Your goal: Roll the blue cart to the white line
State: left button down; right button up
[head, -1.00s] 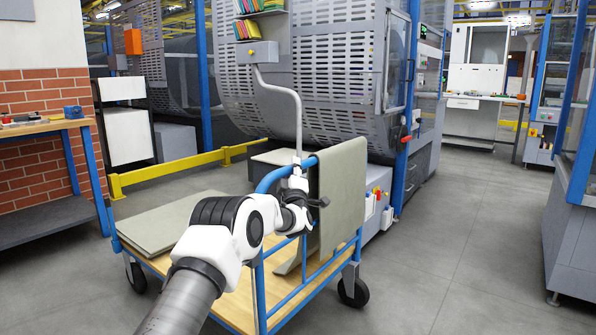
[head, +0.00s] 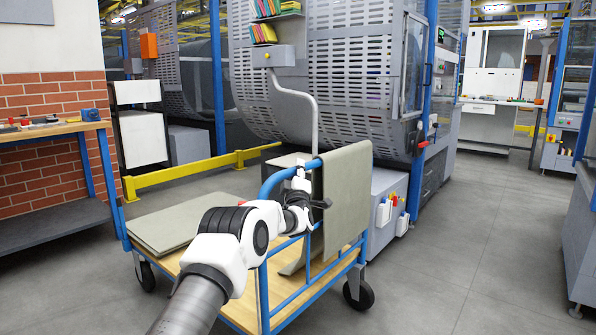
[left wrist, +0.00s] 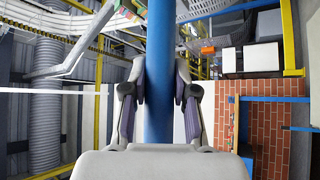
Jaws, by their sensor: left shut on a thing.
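The blue cart (head: 263,290) stands in front of me in the head view, with blue tube rails, a wooden deck and black wheels. My left gripper (head: 301,186) is at the top of its near end rail and is shut on the blue handle bar. In the left wrist view the bar (left wrist: 160,70) runs between the two fingers (left wrist: 160,100). A grey-green cloth (head: 346,190) hangs over the rail beside the gripper, and a flat grey-green stack (head: 180,222) lies on the deck. I cannot make out the white line on the floor. My right gripper is not in view.
A workbench (head: 50,130) by the brick wall stands left of the cart. A yellow floor rail (head: 195,168) and a large slatted machine (head: 330,80) lie beyond it. Grey floor (head: 450,240) is open to the right, up to a grey cabinet (head: 582,240) at the edge.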

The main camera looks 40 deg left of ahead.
pick_arm(q)
jog(key=c, duration=0.9)
grip_release()
jog(key=shift+a+r, duration=0.1)
jog(key=shift+a, duration=0.3)
jog(key=v, duration=1.2)
